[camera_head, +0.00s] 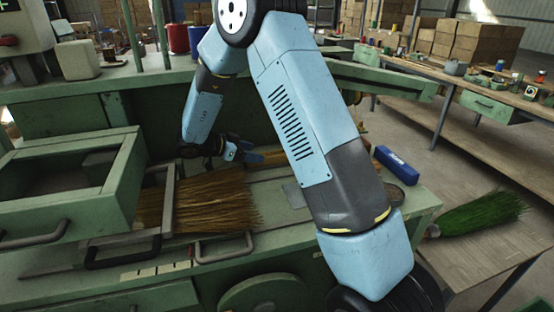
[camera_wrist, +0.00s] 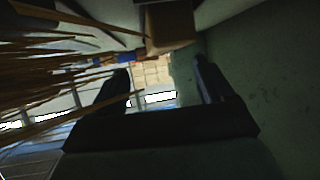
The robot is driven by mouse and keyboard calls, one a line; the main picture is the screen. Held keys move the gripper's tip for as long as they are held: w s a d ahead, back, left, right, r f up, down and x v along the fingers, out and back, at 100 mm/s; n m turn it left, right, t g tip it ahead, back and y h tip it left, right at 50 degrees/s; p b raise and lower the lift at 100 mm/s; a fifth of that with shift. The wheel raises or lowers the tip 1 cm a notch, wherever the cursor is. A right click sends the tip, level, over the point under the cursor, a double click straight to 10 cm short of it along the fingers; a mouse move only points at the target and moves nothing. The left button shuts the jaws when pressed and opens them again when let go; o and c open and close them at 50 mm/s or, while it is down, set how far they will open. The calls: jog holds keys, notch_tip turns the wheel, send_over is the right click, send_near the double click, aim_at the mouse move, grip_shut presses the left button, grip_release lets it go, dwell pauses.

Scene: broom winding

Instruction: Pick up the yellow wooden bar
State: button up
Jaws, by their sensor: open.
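A yellow-brown wooden bar (camera_head: 272,157) lies along the back of the green bench top, partly hidden behind my arm. In the wrist view a tan wooden block end (camera_wrist: 168,27), likely the same bar, shows at the top, beyond my fingertips. My gripper (camera_head: 243,150) is low over the bench, close to the left end of the bar. In the wrist view its two dark fingers (camera_wrist: 162,78) stand apart with nothing between them. Whether the fingers touch the bar cannot be told.
Broom bristles (camera_head: 212,197) lie just in front of my gripper and fill the left of the wrist view (camera_wrist: 40,70). An open green drawer (camera_head: 70,190) stands at left. A blue box (camera_head: 396,165) and a green broom head (camera_head: 484,213) are at right.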

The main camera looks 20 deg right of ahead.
aim_at(271, 153)
jog(key=shift+x, duration=1.2)
jog(key=shift+w+r+x, duration=0.1)
jog(key=shift+r+x, duration=0.05)
jog(key=shift+x, duration=1.15)
jog(key=shift+w+r+x, duration=0.1)
jog(key=shift+r+x, duration=0.05)
jog(key=shift+x, duration=1.2)
jog(key=shift+d, duration=0.1)
grip_shut()
